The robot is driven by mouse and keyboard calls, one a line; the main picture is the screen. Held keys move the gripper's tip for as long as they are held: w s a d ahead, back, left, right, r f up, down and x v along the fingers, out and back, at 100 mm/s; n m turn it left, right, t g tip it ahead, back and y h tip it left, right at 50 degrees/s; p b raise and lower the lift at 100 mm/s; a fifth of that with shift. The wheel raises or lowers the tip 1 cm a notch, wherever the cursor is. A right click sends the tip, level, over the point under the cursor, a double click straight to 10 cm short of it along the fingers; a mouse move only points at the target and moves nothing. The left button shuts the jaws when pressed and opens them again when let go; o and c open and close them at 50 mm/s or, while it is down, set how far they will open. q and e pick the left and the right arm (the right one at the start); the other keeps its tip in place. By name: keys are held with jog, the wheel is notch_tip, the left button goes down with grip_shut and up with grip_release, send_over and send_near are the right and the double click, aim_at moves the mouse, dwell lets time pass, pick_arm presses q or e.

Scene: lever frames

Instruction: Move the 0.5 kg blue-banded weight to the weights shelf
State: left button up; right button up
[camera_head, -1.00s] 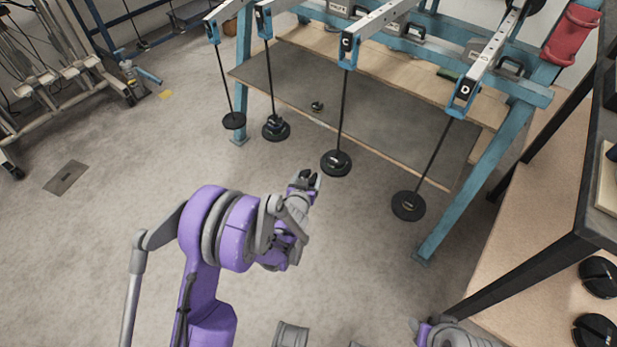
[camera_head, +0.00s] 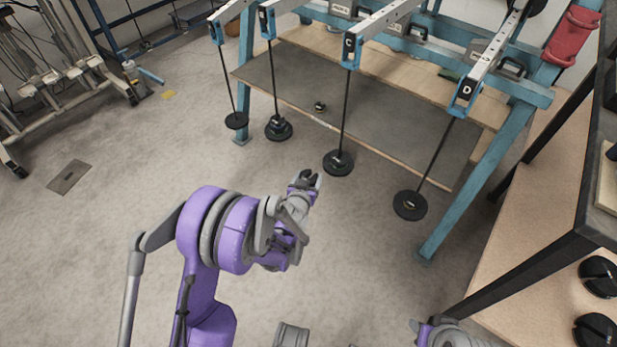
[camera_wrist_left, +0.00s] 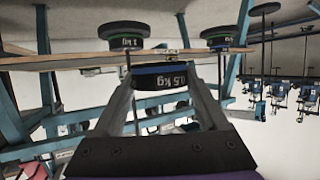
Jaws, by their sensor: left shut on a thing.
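My left gripper (camera_head: 306,182) is near the middle of the head view, in front of the lever frame. It is shut on the 0.5 kg weight (camera_wrist_left: 160,77), a dark disc whose label reads upside down between the fingers in the left wrist view. A thin blue line shows along its edge. In the head view only a small dark part of the held weight (camera_head: 307,175) shows. Part of my right arm (camera_head: 440,331) shows at the bottom edge; its fingers are not clear. A shelf unit (camera_head: 500,262) stands at the right, with black slotted weights (camera_head: 598,276) on it.
Rods with black discs hang from the levers, including C (camera_head: 338,163) and D (camera_head: 409,205), close beyond my left gripper. A small dark weight (camera_head: 320,106) lies on the grey board (camera_head: 390,125). A blue post (camera_head: 460,195) stands before the shelf unit. The floor at left is open.

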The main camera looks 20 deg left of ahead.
pick_arm(q)
jog(key=s+a+b, duration=0.2)
jog(key=s, duration=0.4)
jog(key=shift+a, duration=0.15)
pick_arm(e)
jog(key=shift+s+x, duration=0.25)
jog(key=shift+x, duration=1)
jog(key=shift+f, duration=0.1)
